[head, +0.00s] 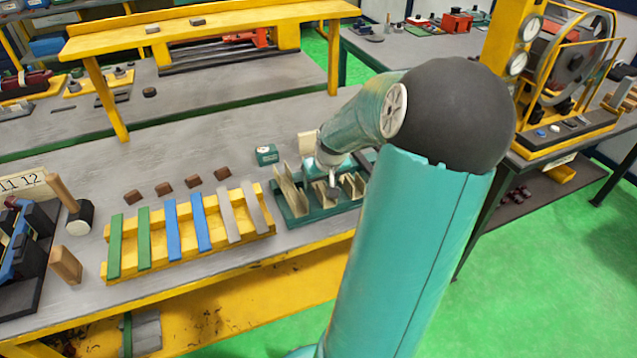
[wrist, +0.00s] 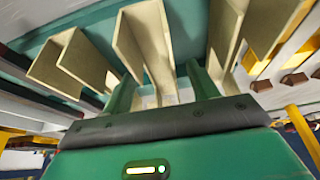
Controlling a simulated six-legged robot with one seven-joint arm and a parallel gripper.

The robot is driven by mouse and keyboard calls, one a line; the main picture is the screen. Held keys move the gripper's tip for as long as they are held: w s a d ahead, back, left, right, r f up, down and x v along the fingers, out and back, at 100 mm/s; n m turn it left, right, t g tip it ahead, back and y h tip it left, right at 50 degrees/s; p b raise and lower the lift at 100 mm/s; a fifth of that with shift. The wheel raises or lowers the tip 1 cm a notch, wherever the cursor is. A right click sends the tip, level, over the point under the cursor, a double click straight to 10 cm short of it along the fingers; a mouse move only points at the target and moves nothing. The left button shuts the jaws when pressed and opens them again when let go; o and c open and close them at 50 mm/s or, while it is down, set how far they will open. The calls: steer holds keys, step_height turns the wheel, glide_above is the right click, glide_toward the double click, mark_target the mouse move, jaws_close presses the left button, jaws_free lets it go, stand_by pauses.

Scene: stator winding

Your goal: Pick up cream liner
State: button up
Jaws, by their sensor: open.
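Several cream liners, folded channel-shaped pieces, stand in a teal tray (head: 297,222) on the bench. In the head view one cream liner (head: 288,190) stands left of my gripper (head: 332,186) and others (head: 353,186) stand to its right. In the wrist view my gripper (wrist: 163,88) is open, with its two green fingers apart. A cream liner (wrist: 146,40) reaches down toward the gap between the fingers; I cannot tell whether they touch it. Another liner (wrist: 72,62) is to the left and one (wrist: 226,32) to the right.
A yellow rack (head: 188,262) with green, blue and grey strips stands left of the tray. Several brown blocks (head: 164,187) lie behind it. A small teal box (head: 266,155) sits behind the tray. A mallet (head: 80,217) stands at the left. A yellow shelf (head: 200,30) spans the back.

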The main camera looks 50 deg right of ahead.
steer(key=shift+w+d+f, duration=0.1)
steer(key=shift+w+f, duration=0.1)
steer(key=shift+f, duration=0.3)
steer(key=c, duration=0.8)
steer(key=shift+r, duration=0.1)
steer(key=shift+c, duration=0.2)
